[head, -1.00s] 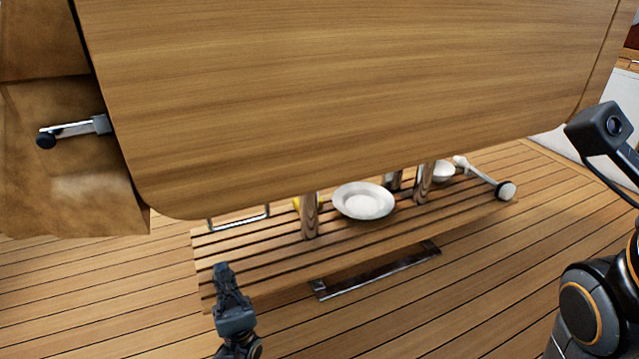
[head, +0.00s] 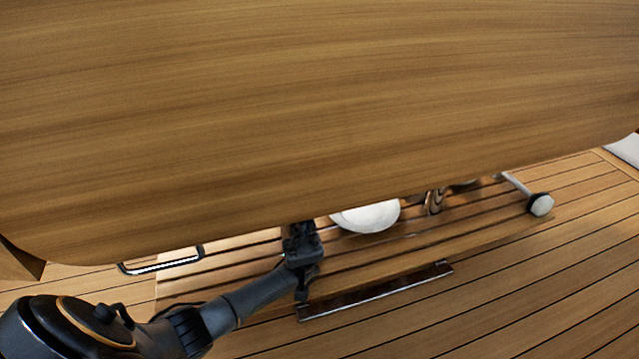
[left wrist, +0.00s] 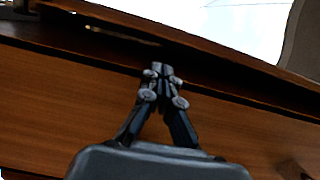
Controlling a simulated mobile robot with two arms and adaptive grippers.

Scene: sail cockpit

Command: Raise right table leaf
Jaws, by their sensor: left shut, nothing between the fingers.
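The table leaf (head: 320,110) is a large brown wooden panel with a rounded lower left corner. It hangs down steeply and fills the upper part of the head view. My left gripper (head: 300,232) is at the leaf's lower edge, left of a white plate, with its tips at or just behind that edge. In the left wrist view my left gripper (left wrist: 160,72) is shut and empty, its fingertips in front of dark wooden boards (left wrist: 70,85). I cannot tell whether it touches the leaf. My right gripper is not in view.
Below the leaf is a slatted wooden platform (head: 460,228) with the white plate (head: 367,217), partly hidden by the leaf. A white-headed tool (head: 540,204) lies at its right end. A metal loop handle (head: 160,264) is at its left. Planked floor (head: 540,300) is clear at the lower right.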

